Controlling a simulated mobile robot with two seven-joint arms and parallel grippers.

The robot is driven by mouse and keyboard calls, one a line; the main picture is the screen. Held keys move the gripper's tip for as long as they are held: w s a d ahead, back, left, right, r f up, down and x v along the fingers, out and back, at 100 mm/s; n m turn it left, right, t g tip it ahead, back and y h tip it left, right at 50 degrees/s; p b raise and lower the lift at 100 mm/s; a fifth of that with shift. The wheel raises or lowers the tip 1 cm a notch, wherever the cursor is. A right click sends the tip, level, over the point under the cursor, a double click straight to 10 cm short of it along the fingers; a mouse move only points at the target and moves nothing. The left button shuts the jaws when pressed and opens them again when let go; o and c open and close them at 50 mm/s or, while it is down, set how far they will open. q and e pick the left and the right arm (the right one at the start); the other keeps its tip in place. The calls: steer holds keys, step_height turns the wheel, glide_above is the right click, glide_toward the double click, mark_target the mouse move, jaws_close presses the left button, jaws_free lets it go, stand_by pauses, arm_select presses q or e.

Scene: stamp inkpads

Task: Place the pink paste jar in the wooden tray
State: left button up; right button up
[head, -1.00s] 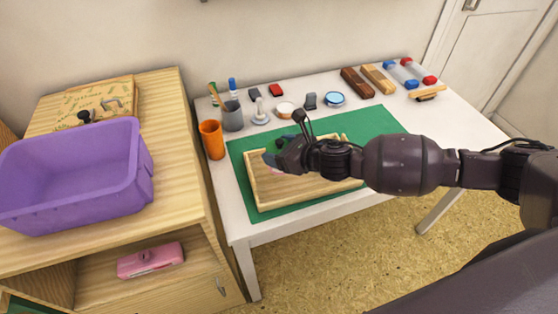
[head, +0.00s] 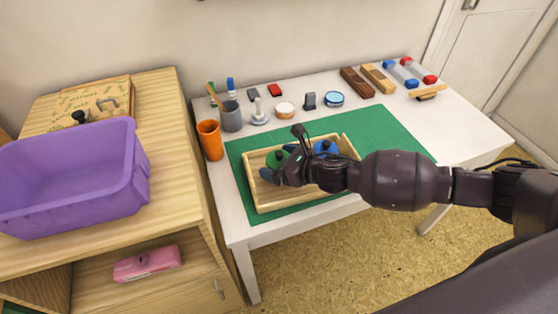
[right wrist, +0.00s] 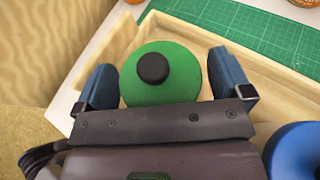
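The wooden tray (head: 252,187) lies on a green mat on the white table. A round green lid-like thing with a black knob (head: 277,158) is at its left end, and a blue one with a dark knob (head: 325,148) is farther right. My right gripper (head: 270,172) is low over the tray's left part. In the right wrist view its blue fingers are apart on either side of the green thing (right wrist: 165,90), and I see no firm grip. I cannot make out a pink jar on the table or in the tray now; the gripper hides part of the tray. My left gripper is out of view.
An orange cup (head: 210,140), a grey cup (head: 231,117) and small stamp items stand behind the mat (head: 385,127). A purple bin (head: 70,180) sits on the wooden cabinet at left, with a pink case (head: 147,263) on its shelf.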

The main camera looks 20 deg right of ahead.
steer(key=shift+r, duration=0.15)
steer(key=shift+s+d+r, duration=0.1)
steer(key=p+v, duration=0.1)
steer(key=v, duration=1)
steer(key=shift+s+d+p, duration=0.2)
steer(key=shift+s+p, duration=0.1)
steer(key=shift+p, duration=0.1)
steer(key=s+a+f+m, duration=0.1)
steer(key=m, duration=0.2)
steer(key=s+a+m, duration=0.1)
steer(key=m, duration=0.2)
steer(key=s+a+f+m+t, duration=0.1)
steer(key=m, duration=0.3)
steer(key=shift+a+f, duration=0.25)
steer(key=shift+f, duration=0.15)
steer(key=s+d+f+m+h, duration=0.4)
steer(key=s+m, duration=0.3)
steer(key=m, duration=0.9)
steer(key=s+d+f+m+h, duration=0.4)
steer(key=s+f+m, duration=0.2)
steer(key=m, duration=1)
steer(key=shift+s+g, duration=0.4)
steer(key=shift+s, duration=0.8)
